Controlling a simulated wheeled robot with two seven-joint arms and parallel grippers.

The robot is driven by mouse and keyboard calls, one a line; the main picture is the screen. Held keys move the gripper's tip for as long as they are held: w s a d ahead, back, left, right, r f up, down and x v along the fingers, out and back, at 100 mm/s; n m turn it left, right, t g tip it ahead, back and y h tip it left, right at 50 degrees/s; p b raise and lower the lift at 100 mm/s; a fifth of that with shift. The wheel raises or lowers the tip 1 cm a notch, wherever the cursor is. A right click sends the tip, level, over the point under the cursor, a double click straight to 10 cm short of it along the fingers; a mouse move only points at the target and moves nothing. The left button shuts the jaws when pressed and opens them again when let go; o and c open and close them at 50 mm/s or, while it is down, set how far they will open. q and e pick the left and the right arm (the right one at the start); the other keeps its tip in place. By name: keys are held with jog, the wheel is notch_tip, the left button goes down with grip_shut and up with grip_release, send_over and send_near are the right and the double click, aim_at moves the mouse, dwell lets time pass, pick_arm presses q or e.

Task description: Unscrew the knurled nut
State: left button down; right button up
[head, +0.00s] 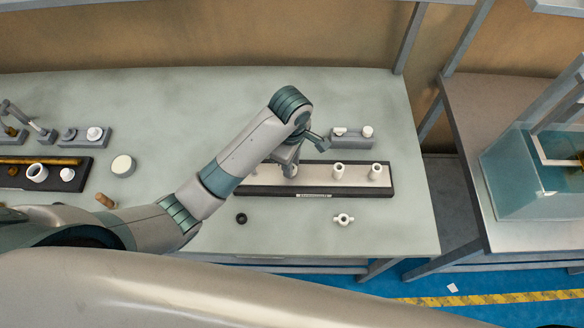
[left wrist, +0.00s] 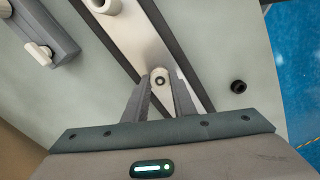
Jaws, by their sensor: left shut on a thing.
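My left gripper (head: 288,168) reaches down to the left part of a long tray (head: 262,191) with a light bed and dark border. Its two fingers (left wrist: 160,98) are shut on a small white round fitting (left wrist: 160,77), which has a dark hole in its top. In the head view the gripper and arm partly hide this fitting. I cannot make out knurling on it. A black ring-shaped piece (head: 241,218) lies on the table in front of the tray; it also shows in the left wrist view (left wrist: 238,86). My right gripper is not in view.
Two white upright fittings (head: 338,170) (head: 376,170) stand on the tray's right part. A white piece with side lugs (head: 343,219) lies in front. A grey block (head: 352,139) with white parts stands behind. A white disc (head: 122,166) and a brown peg (head: 105,200) are left.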

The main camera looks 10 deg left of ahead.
pick_arm(q)
jog(key=n, duration=0.5)
jog(key=c, duration=1.8)
grip_release()
jog(key=shift+r, duration=0.15)
jog(key=shift+w+r, duration=0.1)
jog(key=shift+r, duration=1.25)
